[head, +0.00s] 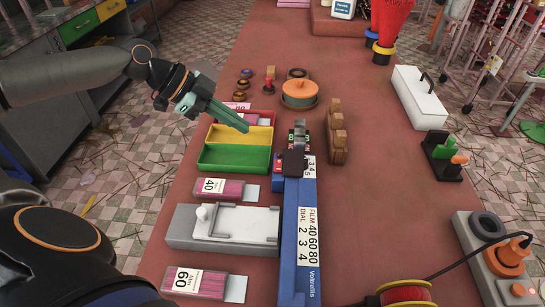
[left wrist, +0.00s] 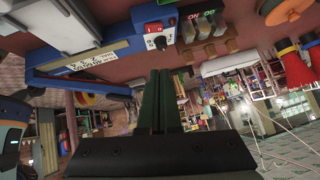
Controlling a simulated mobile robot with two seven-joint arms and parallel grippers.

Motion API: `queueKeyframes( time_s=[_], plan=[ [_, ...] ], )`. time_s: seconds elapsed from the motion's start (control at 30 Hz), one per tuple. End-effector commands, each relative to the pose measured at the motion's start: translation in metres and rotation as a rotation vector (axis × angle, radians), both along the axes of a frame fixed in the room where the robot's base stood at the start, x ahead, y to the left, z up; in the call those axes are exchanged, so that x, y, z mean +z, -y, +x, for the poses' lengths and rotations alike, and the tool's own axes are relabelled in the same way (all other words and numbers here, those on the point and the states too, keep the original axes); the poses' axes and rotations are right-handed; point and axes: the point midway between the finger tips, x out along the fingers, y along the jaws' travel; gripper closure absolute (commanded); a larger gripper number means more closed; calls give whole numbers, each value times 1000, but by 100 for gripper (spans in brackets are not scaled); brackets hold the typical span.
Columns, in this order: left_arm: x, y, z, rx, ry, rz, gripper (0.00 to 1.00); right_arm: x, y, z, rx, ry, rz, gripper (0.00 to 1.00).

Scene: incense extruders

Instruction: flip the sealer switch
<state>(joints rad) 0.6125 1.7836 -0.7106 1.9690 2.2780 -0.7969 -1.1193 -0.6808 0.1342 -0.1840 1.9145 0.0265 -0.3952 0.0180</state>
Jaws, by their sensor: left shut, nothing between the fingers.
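The sealer (head: 304,235) is a long blue bar with a printed film and dial table, lying lengthwise on the brown table. It shows in the left wrist view (left wrist: 100,62), where a red switch (left wrist: 153,27) sits beside a dial (left wrist: 158,41) on its end. My right gripper is out of view.
A green tray (head: 234,170) and a grey device (head: 185,225) stand left of the sealer. Wooden blocks (head: 338,138) stand close to its right at the far end. A round orange-lidded pot (head: 299,92) is farther back. The table right of the sealer is mostly clear.

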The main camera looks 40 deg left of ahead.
Motion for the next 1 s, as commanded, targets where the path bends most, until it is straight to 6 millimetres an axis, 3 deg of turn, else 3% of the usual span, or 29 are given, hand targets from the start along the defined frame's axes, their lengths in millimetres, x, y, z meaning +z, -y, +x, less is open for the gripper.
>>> queueKeyframes(
  time_s=[0.37, 0.87, 1.0],
  plan=[
    [-12, 10, 8, -4, -2, -3, 100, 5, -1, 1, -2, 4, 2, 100],
    [-67, 54, 48, -2, 1, -5, 100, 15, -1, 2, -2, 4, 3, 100],
    [-90, 52, 52, 2, -3, -1, 100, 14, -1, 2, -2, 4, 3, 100]
  ],
)
